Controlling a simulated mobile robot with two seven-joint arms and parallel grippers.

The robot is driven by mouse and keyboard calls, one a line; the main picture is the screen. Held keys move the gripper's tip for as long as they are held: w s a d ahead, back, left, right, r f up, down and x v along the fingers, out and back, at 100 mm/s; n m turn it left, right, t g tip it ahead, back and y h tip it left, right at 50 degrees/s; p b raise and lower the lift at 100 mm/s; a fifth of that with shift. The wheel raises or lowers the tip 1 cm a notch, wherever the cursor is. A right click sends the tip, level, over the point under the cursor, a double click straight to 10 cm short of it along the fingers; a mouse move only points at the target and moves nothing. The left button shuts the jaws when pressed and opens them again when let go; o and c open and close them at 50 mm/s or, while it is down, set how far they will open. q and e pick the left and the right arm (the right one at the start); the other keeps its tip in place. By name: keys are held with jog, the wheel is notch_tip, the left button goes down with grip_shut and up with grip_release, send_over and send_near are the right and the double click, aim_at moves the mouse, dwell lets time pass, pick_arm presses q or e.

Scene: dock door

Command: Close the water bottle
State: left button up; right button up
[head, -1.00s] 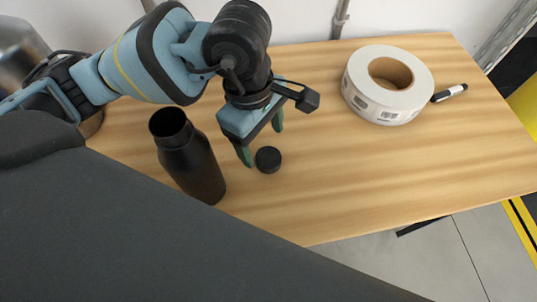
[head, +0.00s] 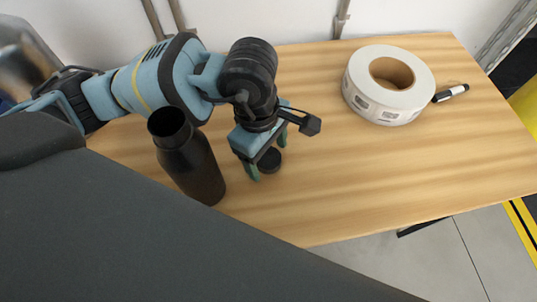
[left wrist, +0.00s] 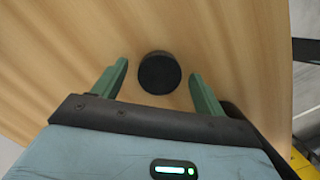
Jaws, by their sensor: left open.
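A black water bottle (head: 188,160) stands upright and uncapped on the wooden table, its round mouth facing up. Its black cap (head: 271,160) lies flat on the table to the right of the bottle. My left gripper (head: 270,158) is open and points down over the cap, with a green finger on either side. In the left wrist view the cap (left wrist: 159,73) lies between the two finger tips (left wrist: 158,75), with a gap on both sides. My right gripper is not in view.
A large white label roll (head: 413,88) and a black-and-white marker (head: 450,93) lie at the back right of the wooden table (head: 350,185). The table's middle and right front are clear. A wall runs behind it.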

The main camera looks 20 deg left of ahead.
aim_at(267, 157)
pick_arm(q)
jog(key=c, duration=1)
notch_tip(267, 157, up, 10)
jog(key=shift+r+p, duration=0.1)
jog(key=shift+p, duration=0.45)
